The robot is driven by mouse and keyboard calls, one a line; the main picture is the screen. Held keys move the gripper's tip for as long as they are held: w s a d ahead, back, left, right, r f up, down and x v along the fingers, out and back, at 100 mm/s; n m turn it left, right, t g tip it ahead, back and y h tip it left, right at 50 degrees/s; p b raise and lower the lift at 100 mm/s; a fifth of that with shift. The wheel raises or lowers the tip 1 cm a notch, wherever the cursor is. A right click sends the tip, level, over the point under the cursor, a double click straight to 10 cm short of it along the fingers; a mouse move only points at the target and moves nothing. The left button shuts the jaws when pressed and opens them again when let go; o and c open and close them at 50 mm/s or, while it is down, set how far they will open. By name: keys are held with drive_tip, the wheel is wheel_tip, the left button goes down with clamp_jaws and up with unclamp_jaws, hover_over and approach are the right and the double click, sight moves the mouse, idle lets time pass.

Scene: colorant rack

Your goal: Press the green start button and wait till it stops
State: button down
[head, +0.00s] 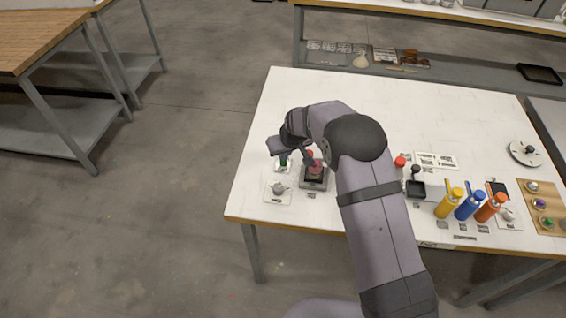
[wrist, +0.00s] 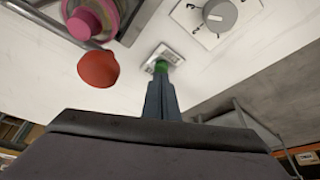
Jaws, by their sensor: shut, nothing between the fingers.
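The green start button (wrist: 160,67) sits on a small pale plate on the white table in the wrist view. It also shows in the head view (head: 283,163), just under my gripper. My gripper (wrist: 160,84) is shut and empty, pointing down. Its fingertips overlap the near edge of the green button in the wrist view; I cannot tell whether they touch it or press it down. In the head view my gripper (head: 283,152) is largely hidden by my wrist.
A grey device (head: 314,184) with a pink part and a red knob (wrist: 98,69) stands right beside the button. A grey dial (wrist: 220,14) is on its other side. Yellow (head: 449,203), blue (head: 470,206) and orange (head: 490,208) bottles stand at the right.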

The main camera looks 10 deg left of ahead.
sight(284, 163)
drive_tip(key=shift+f, duration=0.2)
drive_tip(key=shift+f+b, duration=0.35)
drive_tip(key=shift+b, duration=0.05)
drive_tip(key=shift+r, duration=0.25)
drive_tip(key=shift+r+p, duration=0.3)
drive_tip(key=shift+r, duration=0.1)
idle(0.9)
drive_tip(key=shift+r+p, duration=1.15)
drive_tip(key=shift+r, duration=0.75)
